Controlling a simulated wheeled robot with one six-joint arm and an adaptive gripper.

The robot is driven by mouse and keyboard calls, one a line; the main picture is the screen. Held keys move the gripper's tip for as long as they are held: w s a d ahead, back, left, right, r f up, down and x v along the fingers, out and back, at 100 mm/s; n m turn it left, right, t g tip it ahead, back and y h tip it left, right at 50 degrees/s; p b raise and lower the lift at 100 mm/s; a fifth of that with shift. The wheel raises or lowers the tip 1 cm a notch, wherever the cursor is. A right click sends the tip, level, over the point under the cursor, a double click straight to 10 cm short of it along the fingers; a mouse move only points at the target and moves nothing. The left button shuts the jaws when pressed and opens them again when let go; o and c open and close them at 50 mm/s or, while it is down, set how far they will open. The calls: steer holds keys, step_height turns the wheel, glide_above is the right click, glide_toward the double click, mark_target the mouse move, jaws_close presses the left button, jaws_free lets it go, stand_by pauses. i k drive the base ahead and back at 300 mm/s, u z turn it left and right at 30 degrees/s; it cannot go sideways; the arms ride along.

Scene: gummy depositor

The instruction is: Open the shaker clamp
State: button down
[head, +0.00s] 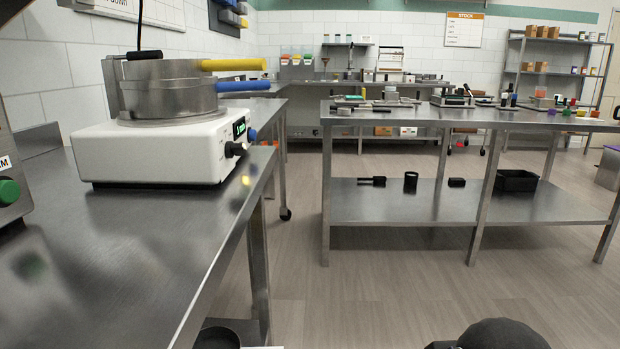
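I cannot pick out the shaker clamp for certain in the head view. Small devices stand on the middle steel table (420,118), among them a low dark-and-silver device (453,97), too small to read. Nearer, on the left bench, a white machine (150,150) carries round metal plates (168,92), one above the other, with a yellow handle (234,65) and a blue handle (243,86). My gripper is not in view; only a dark rounded part, probably of my arm, shows at the bottom edge.
The left steel bench (120,240) runs along the left side, its front edge close to me. The middle table's lower shelf (420,205) holds several black items, including a black bin (516,180). Open floor (370,290) lies between bench and table. Shelving (545,75) stands at back right.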

mark_target(150, 54)
steer(key=k, duration=1)
steer(key=z, duration=1)
steer(key=i, duration=1.6)
steer(key=u, duration=2.45)
